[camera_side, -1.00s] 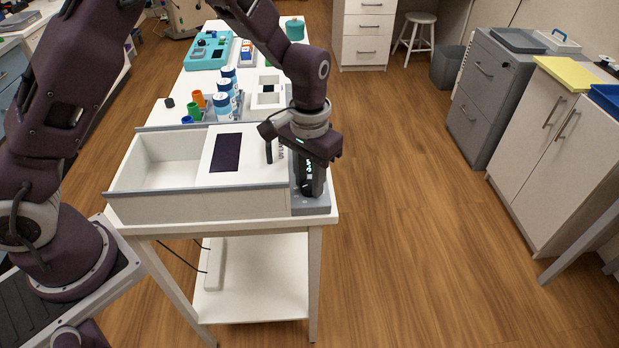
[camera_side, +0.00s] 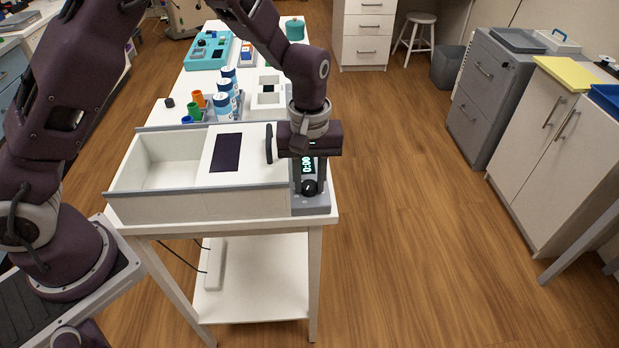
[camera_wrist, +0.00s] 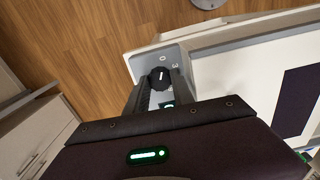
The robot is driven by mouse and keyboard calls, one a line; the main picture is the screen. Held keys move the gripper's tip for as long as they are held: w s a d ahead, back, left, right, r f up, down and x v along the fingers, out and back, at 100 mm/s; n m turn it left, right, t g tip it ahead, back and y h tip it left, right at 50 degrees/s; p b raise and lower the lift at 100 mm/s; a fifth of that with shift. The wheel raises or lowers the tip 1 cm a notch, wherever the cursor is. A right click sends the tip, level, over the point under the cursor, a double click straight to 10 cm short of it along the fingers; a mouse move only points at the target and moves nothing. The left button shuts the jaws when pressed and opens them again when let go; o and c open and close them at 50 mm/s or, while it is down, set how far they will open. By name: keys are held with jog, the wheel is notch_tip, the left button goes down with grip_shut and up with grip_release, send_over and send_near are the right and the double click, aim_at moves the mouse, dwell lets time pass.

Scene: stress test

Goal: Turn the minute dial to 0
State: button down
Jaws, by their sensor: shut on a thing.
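The black round minute dial (camera_side: 309,188) sits on the grey control panel at the right end of the white case. In the wrist view the dial (camera_wrist: 160,77) has a white mark pointing up, close to a printed 0; a 3 is printed to its right. My gripper (camera_side: 309,178) points down over the panel. In the wrist view its fingers (camera_wrist: 159,86) flank the dial, shut on it. The lit display (camera_side: 308,165) shows between the fingers and seems to read 0:00, set sideways. The finger contact is partly hidden.
The white case (camera_side: 200,204) has an open bin at left and a lid with a dark window (camera_side: 226,153). Behind it stand blue-and-white bottles (camera_side: 222,106), coloured cups and a teal tray (camera_side: 190,63).

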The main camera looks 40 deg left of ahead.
aim_at(310, 184)
jog(key=shift+n, duration=0.3)
dwell(0.4)
jog(key=c, duration=1.1)
grip_release()
jog(key=shift+r, duration=0.1)
notch_tip(310, 184, up, 8)
jog(key=s+a+r+m+t+h, duration=0.1)
jog(key=s+a+r+m, duration=0.15)
jog(key=s+r, duration=0.5)
jog(key=s+a+r+m+t, duration=0.1)
jog(key=s+a+r+m, duration=0.1)
jog(key=s, duration=0.3)
jog(key=s+a+r+m+t, duration=0.1)
jog(key=s+m+t, duration=0.1)
jog(key=s, duration=0.4)
jog(key=s+a+r+m+t+y, duration=0.1)
jog(key=s+a+r+m, duration=0.1)
jog(key=s, duration=0.4)
jog(key=shift+a+r+m+t, duration=0.3)
jog(key=shift+r+m, duration=0.05)
